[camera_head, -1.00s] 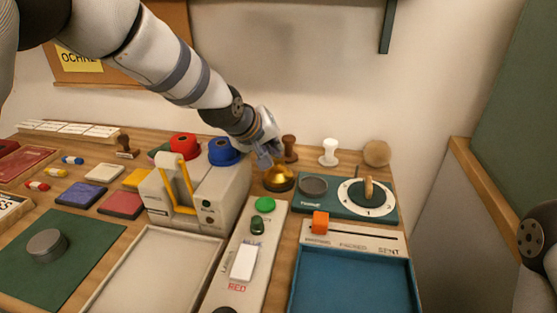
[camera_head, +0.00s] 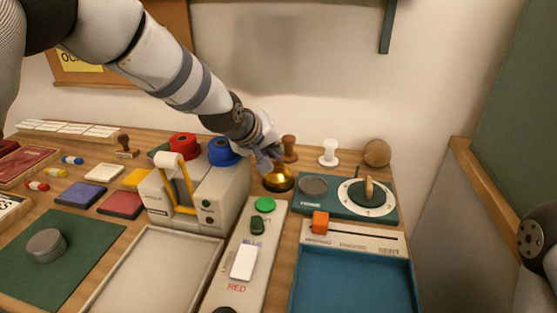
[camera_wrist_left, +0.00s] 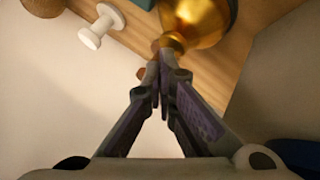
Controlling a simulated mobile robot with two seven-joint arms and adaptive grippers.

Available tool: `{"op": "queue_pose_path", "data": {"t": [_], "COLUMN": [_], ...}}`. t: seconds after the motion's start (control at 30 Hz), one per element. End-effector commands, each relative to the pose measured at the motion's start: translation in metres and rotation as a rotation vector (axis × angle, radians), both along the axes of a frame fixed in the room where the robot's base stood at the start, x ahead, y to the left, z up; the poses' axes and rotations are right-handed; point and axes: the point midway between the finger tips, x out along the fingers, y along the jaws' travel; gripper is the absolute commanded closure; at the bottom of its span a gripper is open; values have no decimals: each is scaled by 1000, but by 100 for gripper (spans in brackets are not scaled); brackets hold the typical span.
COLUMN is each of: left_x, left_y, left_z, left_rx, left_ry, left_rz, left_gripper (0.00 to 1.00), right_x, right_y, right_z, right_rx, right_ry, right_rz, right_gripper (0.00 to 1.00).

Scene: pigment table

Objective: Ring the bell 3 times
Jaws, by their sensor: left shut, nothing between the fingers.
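The bell (camera_head: 279,181) is a golden dome on a dark base, on the wooden table behind the green button. It also shows large at the top of the left wrist view (camera_wrist_left: 198,20). My left gripper (camera_head: 268,167) is shut and empty, with its fingertips (camera_wrist_left: 162,52) right at the bell's upper side. In the left wrist view the tips overlap the bell's edge; I cannot tell whether they touch it. My right gripper is out of view; only a part of my right arm shows at the right edge.
A dark-handled stamp (camera_head: 289,147) and a white one (camera_head: 329,152) stand behind. A green dial unit (camera_head: 329,205) is to the right.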

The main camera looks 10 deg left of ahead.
Motion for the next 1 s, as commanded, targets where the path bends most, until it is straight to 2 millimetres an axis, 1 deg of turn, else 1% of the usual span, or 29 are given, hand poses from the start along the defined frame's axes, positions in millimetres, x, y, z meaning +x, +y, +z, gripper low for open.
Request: {"op": "queue_pose_path", "data": {"t": [0.1, 0.4, 0.8, 1.0], "left_x": [-1, -1, 0, 0], "left_y": [0, 0, 0, 0], "left_z": [-3, -3, 19, 17], "left_rx": [1, 1, 0, 0], "left_ry": [4, 4, -1, 2], "left_rz": [-1, -1, 0, 1], "left_gripper": [100, 100, 100, 100], "right_x": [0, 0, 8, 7], "right_y": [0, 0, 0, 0], "right_z": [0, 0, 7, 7], "right_rx": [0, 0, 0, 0], "right_ry": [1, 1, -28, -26], "right_rz": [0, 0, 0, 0], "right_gripper": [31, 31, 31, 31]}}
